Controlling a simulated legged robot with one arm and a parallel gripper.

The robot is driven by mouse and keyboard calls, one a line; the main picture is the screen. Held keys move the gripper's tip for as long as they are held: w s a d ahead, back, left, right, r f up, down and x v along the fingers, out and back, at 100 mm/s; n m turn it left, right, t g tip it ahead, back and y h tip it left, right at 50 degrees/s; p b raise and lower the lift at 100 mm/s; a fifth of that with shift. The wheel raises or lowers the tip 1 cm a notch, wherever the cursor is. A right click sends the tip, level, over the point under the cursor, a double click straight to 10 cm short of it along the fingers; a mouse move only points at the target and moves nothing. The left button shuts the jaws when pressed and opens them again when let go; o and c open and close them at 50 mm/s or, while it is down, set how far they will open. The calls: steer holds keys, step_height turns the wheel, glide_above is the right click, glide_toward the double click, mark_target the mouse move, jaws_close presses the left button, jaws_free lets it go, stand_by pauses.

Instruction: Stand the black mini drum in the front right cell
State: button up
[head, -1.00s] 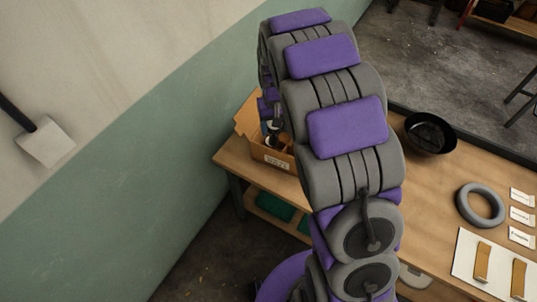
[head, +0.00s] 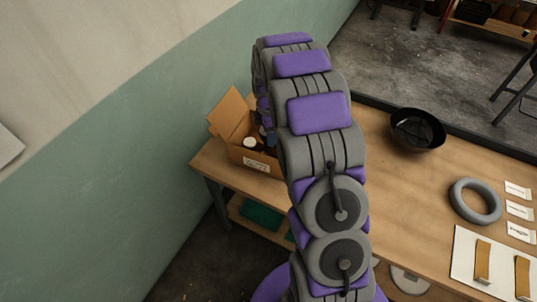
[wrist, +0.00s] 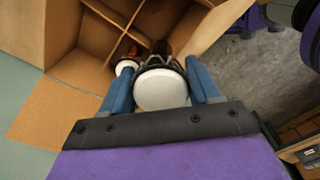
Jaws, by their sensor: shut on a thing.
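My gripper (wrist: 162,88), with blue fingers, is shut on the black mini drum (wrist: 160,88) in the wrist view. The drum's round white head faces the camera, and its dark body points away from it, mostly hidden behind the head. The drum is in front of the divided cardboard box (wrist: 70,20); I cannot tell whether its foot is inside a cell. A smaller-looking drum with a white head and reddish body (wrist: 127,66) stands in a cell just left of it. In the head view the box (head: 247,160) is partly behind my arm, which hides my gripper.
The box stands at the wooden table's (head: 400,190) far left end, near the green wall, with a flap (head: 229,108) raised. A black bowl (head: 417,129), grey ring (head: 474,201), white cards and a white board (head: 480,262) lie to the right.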

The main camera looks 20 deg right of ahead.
steer(key=n, duration=0.1)
steer(key=d+f+n, duration=0.1)
steer(key=shift+f+n, duration=0.3)
steer(key=shift+w+d+f+n+b, duration=0.1)
steer(key=shift+d+f+n+b, duration=0.25)
steer(key=shift+d+f+n, duration=0.25)
steer(key=shift+n, duration=0.4)
steer(key=f, duration=0.3)
steer(key=f+b, duration=0.1)
steer(key=f, duration=0.2)
steer(key=f+b, duration=0.1)
steer(key=f, duration=0.2)
steer(key=shift+d+f, duration=0.3)
steer(key=shift+f, duration=0.05)
steer(key=shift+d+f, duration=0.15)
steer(key=shift+f, duration=0.15)
steer(key=shift+d, duration=0.3)
steer(key=o, duration=0.7)
steer(key=shift+a, duration=0.1)
steer(key=shift+c, duration=0.2)
steer(key=shift+o, duration=0.6)
steer(key=shift+a, duration=0.25)
